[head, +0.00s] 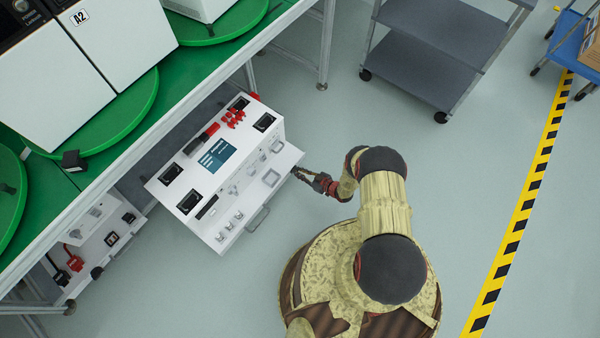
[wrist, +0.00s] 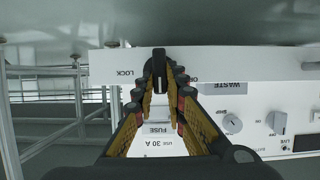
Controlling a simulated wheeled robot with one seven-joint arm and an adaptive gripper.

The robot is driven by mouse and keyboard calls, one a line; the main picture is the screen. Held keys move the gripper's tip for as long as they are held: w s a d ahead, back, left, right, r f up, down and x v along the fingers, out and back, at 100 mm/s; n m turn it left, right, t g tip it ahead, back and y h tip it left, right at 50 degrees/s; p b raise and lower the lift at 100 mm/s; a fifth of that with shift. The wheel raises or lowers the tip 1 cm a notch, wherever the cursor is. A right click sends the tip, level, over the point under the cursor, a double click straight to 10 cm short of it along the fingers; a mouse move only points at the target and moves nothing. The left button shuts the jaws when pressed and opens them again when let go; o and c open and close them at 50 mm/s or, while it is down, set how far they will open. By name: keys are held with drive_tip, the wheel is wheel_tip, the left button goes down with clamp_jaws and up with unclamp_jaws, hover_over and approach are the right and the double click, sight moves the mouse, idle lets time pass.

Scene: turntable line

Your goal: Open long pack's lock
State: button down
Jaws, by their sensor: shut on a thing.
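The long pack (head: 232,172) is a white box with a dark blue screen, black-framed windows, red parts and small handles, under the green bench's edge. In the head view my gripper (head: 299,174) is at the pack's right-hand end. In the wrist view a white panel fills the middle, with a LOCK label (wrist: 125,73) on the left and a partly hidden label starting with O (wrist: 194,79) on the right. A black lock lever (wrist: 159,55) stands upright between them. My gripper (wrist: 162,82) is shut on the lever, its fingers on either side. The lever's lower part is hidden.
A FUSE label (wrist: 157,129) and a WASTE/SHIP knob (wrist: 232,123) sit close by on the panel. The green bench (head: 190,80) carries turntables with white units. A second white pack (head: 100,240) is at lower left.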

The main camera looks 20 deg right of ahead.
drive_tip(key=c, duration=1.8)
unclamp_jaws()
drive_tip(key=shift+s+d, duration=0.1)
drive_tip(key=v, duration=1.1)
drive_tip(key=shift+s+d+r, duration=0.15)
drive_tip(key=shift+s+r, duration=0.05)
drive_tip(key=shift+s, duration=0.1)
